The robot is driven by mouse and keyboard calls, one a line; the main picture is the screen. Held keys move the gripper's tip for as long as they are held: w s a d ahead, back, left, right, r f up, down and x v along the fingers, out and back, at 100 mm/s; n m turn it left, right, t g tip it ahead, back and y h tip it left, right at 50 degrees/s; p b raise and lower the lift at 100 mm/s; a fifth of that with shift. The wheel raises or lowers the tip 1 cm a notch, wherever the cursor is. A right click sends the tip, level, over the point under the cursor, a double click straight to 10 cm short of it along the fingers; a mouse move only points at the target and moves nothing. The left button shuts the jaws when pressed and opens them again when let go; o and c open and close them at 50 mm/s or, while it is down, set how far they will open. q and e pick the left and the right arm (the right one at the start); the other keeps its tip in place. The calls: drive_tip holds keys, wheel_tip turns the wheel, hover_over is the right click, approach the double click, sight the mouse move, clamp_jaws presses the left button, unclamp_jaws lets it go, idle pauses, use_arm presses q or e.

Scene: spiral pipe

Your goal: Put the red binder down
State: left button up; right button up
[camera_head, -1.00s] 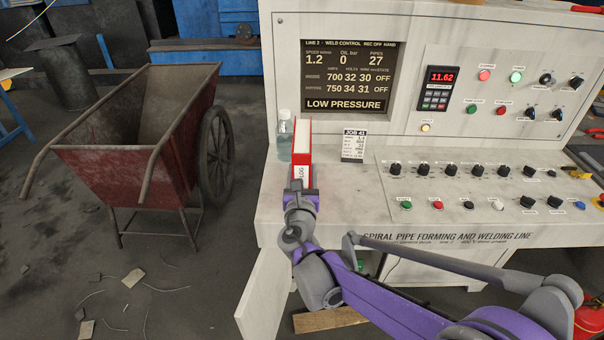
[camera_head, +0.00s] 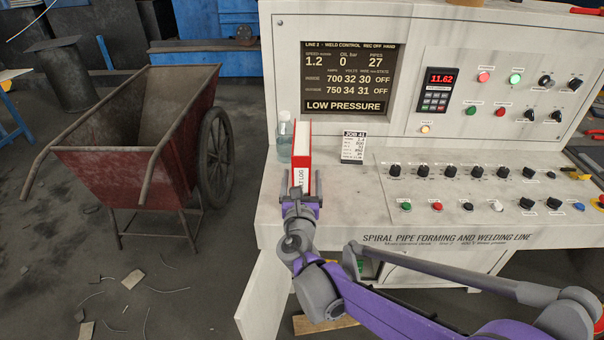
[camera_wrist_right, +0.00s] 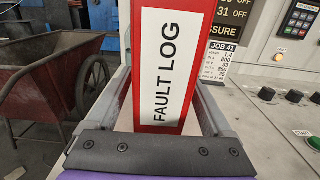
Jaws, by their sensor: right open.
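The red binder (camera_head: 303,158) stands upright on the left end of the desk's ledge, beside a clear bottle. Its white spine label reads FAULT LOG in the right wrist view (camera_wrist_right: 170,62). My right gripper (camera_head: 301,196) is just in front of the binder. Its two fingers are open, one on each side of the spine, with a gap showing in the right wrist view. The binder's base is partly hidden by the gripper. My left gripper is not in view.
The clear bottle (camera_head: 285,138) stands just left of the binder. A JOB 41 card (camera_head: 353,147) stands to the right. The control desk (camera_head: 340,212) has knobs and buttons further right. A red cart (camera_head: 130,165) stands on the floor to the left.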

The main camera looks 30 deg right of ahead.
drive_tip(key=v, duration=1)
drive_tip(key=s+d+f+m+g+y, duration=0.25)
drive_tip(key=s+f+m+g, duration=0.6)
drive_tip(key=m, duration=0.75)
drive_tip(key=s+a+f+m+g+y, duration=0.2)
drive_tip(key=s+a+f+m+y, duration=0.5)
drive_tip(key=s+a+m, duration=0.4)
drive_tip(key=m, duration=0.2)
drive_tip(key=shift+s+f+m+p, duration=0.2)
drive_tip(key=shift+s+m+p, duration=0.1)
drive_tip(key=shift+s+p, duration=0.1)
